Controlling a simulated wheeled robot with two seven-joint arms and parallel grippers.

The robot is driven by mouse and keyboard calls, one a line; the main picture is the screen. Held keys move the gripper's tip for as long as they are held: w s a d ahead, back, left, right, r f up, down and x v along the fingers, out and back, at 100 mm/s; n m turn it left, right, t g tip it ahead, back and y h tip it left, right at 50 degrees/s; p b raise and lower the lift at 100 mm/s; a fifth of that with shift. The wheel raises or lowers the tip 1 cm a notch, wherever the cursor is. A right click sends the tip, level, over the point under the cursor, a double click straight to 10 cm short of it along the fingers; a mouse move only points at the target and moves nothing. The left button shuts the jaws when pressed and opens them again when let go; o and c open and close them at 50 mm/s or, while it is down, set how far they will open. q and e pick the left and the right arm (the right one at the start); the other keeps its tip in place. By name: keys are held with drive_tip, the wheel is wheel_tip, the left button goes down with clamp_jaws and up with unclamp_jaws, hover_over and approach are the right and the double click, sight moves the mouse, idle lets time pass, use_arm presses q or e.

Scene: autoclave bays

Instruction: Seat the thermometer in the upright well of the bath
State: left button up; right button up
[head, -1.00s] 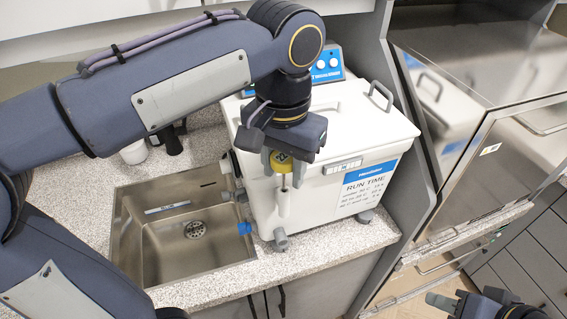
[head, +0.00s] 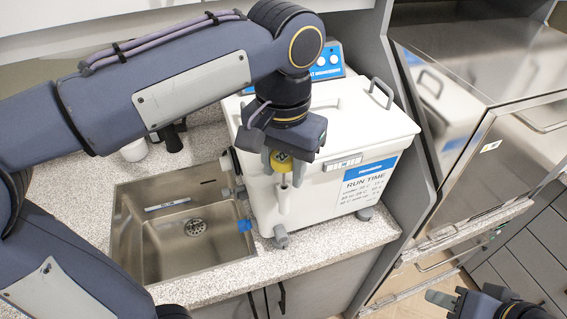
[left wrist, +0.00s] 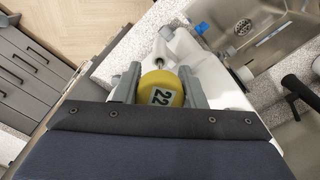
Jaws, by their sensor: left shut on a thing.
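My left gripper (head: 281,164) is shut on the thermometer (head: 281,162), gripping its yellow round head in front of the white bath. In the left wrist view the yellow head (left wrist: 160,89), marked 22, sits between the two grey fingers. A pale upright tube (head: 284,202) shows directly below the head at the bath's front. I cannot tell whether this is the well, or whether the thermometer's stem is inside it. The white bath (head: 330,195) stands on the counter. My right gripper (head: 450,298) is at the lower right, away from the bath; its opening is unclear.
A steel sink (head: 165,245) lies left of the bath, with a blue tab (head: 244,226) at its edge. A grey fitting (head: 281,238) sticks out low at the bath's front. A steel autoclave (head: 490,170) stands at the right. The speckled counter's front strip is clear.

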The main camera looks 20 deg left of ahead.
use_arm(q)
drive_tip(key=shift+r+p, duration=1.3)
drive_tip(key=shift+r, duration=0.15)
drive_tip(key=shift+p, duration=0.55)
idle(0.8)
drive_tip(key=shift+f+b, duration=1.4)
drive_tip(key=shift+f, duration=0.55)
drive_tip(key=o, duration=1)
drive_tip(key=shift+o, duration=0.2)
drive_tip(key=shift+r, duration=0.1)
wheel_tip(320, 180, up, 8)
drive_tip(key=shift+d+f, duration=0.1)
drive_tip(key=shift+f, duration=0.05)
